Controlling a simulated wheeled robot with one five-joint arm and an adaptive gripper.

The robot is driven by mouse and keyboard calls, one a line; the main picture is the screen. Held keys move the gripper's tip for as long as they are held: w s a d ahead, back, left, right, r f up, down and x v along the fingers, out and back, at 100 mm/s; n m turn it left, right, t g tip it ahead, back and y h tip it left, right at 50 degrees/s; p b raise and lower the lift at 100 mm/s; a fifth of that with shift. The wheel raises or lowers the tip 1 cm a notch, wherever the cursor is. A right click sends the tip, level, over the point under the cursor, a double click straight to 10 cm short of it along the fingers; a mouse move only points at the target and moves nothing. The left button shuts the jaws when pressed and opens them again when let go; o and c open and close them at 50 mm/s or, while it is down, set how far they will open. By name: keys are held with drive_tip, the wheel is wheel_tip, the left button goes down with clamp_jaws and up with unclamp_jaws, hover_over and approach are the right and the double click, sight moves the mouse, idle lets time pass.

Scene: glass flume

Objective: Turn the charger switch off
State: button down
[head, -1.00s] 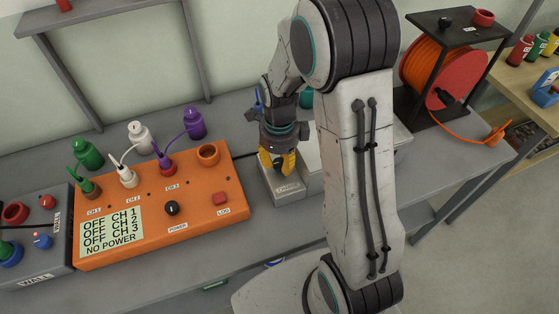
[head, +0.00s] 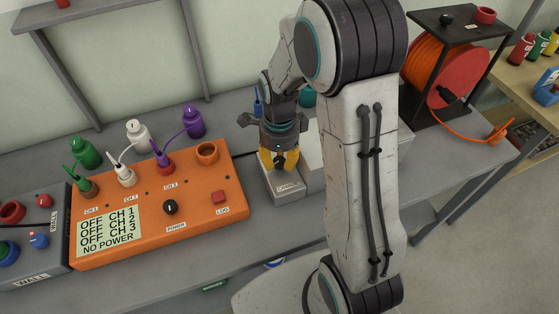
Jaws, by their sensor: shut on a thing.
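The charger (head: 285,187) is a grey box with a label on its front, standing on the bench right of the orange box. My gripper (head: 279,163), with yellow fingertips, points down at the top of the charger. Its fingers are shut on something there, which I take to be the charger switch. The switch itself is hidden by the fingers, so I cannot see its position.
The orange box (head: 190,232) reads OFF for three channels and NO POWER. It carries a black power knob (head: 170,207), a red button (head: 220,197) and several plugs. A grey wall box (head: 36,268) stands left. An orange cable reel (head: 447,75) stands right. Bare bench lies in front.

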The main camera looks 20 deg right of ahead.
sight(279, 161)
drive_tip(key=shift+s+f+n, duration=0.1)
drive_tip(key=shift+n, duration=0.8)
drive_tip(key=c, duration=1.2)
unclamp_jaws()
wheel_tip(279, 161, up, 12)
drive_tip(key=shift+r, duration=0.1)
drive_tip(key=shift+o, duration=0.3)
